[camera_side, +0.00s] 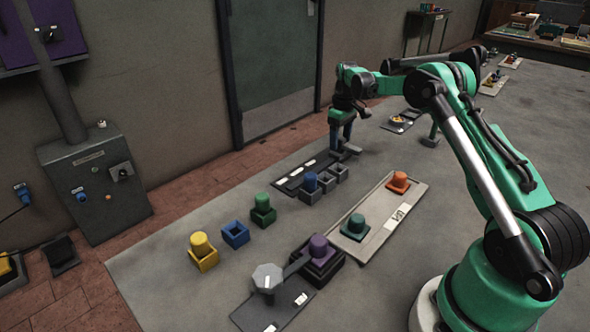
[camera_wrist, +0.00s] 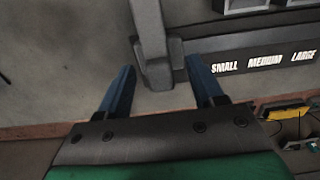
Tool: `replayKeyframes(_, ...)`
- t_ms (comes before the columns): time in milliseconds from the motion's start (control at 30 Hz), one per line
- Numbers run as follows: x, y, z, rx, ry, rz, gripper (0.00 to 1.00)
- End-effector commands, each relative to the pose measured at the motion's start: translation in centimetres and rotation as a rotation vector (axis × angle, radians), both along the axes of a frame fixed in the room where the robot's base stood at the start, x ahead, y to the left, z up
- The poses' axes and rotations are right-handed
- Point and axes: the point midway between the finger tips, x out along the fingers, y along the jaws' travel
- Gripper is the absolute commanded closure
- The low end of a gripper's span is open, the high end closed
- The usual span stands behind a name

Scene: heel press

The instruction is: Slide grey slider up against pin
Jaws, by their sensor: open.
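A grey piece (camera_wrist: 150,35), which looks like the slider, shows in the wrist view as an upright bar with a wider block at its lower end. My gripper (camera_wrist: 160,64) is open, with one blue finger on each side of the block; I cannot tell whether either touches it. In the side view my gripper (camera_side: 341,144) points down beside a small grey piece (camera_side: 351,149) at the far end of a dark labelled strip (camera_side: 285,185). I cannot make out a pin for certain in either view.
The strip's labels (camera_wrist: 265,62) read small, medium and large. Grey square sockets (camera_side: 341,172) and a blue cylinder (camera_side: 310,181) stand along it. A pale tray (camera_side: 378,228) holds an orange piece (camera_side: 399,181) and a green piece (camera_side: 355,224). A purple piece (camera_side: 319,248) stands nearer.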

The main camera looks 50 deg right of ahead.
Motion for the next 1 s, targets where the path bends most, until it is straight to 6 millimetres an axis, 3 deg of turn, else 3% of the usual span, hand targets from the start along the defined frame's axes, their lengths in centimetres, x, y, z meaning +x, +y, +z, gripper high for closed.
replayKeyframes(333, 0.0, 0.04, -0.63, 0.0, -0.001, 0.0, 0.42)
replayKeyframes(533, 0.0, 0.04, -0.61, 0.0, -0.001, 0.0, 0.99)
replayKeyframes(1000, 0.0, 0.03, -0.58, -0.001, -0.001, 0.0, 1.0)
